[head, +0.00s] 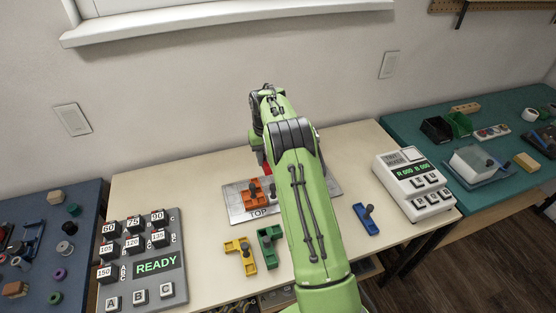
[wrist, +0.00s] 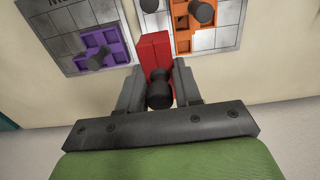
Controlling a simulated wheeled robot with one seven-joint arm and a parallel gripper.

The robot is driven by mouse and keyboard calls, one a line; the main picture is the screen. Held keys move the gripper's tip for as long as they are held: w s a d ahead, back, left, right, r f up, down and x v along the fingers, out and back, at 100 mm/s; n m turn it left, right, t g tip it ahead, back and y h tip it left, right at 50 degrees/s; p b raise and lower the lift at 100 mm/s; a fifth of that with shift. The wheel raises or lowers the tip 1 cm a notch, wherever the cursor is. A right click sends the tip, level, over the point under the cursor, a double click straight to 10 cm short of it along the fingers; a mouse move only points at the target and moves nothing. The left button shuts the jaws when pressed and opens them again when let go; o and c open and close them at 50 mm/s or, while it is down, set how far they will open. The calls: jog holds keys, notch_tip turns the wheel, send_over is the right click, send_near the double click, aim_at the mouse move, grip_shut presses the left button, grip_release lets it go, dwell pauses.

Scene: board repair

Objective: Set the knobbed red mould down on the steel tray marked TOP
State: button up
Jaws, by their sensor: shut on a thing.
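The red mould (wrist: 154,52) shows in the wrist view, its dark knob between the fingers of my gripper (wrist: 159,80), which is shut on it. In the head view only a bit of red (head: 265,169) shows beside my arm, behind the tray. The steel tray marked TOP (head: 236,210) lies on the bench and bears an orange mould (head: 254,201). In the wrist view the red mould is between the orange mould (wrist: 184,42) and a purple mould (wrist: 104,44) on another plate (wrist: 60,47). Whether it touches a surface, I cannot tell.
Yellow (head: 240,257), green (head: 269,248) and blue (head: 364,214) moulds lie on the bench in front of the trays. A button panel (head: 170,262) stands at the left, a white device (head: 414,182) at the right. My arm hides the middle of the trays.

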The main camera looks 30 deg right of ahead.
jog(key=shift+f+b, duration=3.8)
jog(key=shift+f, duration=0.6)
jog(key=shift+f, duration=0.5)
jog(key=o, duration=1.1)
jog(key=shift+r, duration=0.1)
notch_tip(320, 180, up, 16)
jog(key=p, duration=0.5)
jog(key=shift+f, duration=0.2)
